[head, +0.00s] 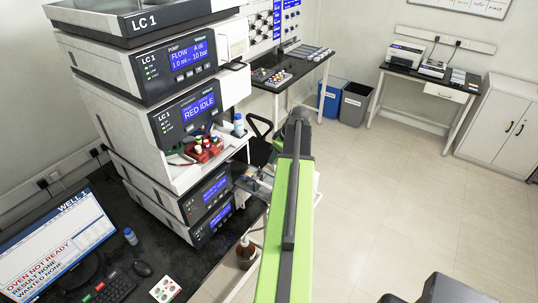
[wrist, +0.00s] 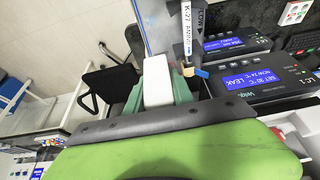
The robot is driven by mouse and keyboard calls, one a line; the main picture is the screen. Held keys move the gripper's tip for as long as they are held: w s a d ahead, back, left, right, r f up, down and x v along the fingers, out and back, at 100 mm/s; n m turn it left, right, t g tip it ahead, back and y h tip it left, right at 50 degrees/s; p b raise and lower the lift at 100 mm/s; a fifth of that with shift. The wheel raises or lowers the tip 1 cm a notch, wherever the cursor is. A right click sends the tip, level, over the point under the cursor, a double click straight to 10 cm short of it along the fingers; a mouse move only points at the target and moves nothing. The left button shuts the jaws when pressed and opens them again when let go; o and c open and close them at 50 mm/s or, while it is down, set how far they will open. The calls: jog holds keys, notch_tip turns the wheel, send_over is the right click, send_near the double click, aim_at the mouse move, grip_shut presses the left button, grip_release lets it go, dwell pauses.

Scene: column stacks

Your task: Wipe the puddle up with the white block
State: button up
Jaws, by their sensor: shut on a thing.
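In the wrist view, the white block (wrist: 158,84) sits between the green fingers of my gripper (wrist: 160,90). The gripper is shut on it, and the block is held at the fingertips. In the head view, my green arm stretches forward beside the instrument stack, and the gripper and block cannot be made out there. I cannot pick out the puddle in either view.
In the wrist view, a unit's display (wrist: 254,79) reads LEAK, and a labelled upright piece (wrist: 187,30) stands close beyond the block. Open floor (head: 400,190) lies right.

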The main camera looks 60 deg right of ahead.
jog(key=shift+s, duration=0.15)
jog(key=shift+f+b, duration=0.3)
jog(key=shift+b, duration=0.05)
jog(key=b, duration=1)
send_near(272, 181)
jog(key=x, duration=0.5)
jog(key=shift+w+r, duration=0.1)
jog(key=shift+w, duration=0.15)
jog(key=shift+f+b, duration=0.6)
jog(key=shift+b, duration=0.05)
jog(key=shift+s+r, duration=0.15)
jog(key=shift+s, duration=2.1)
jog(key=shift+w, duration=0.15)
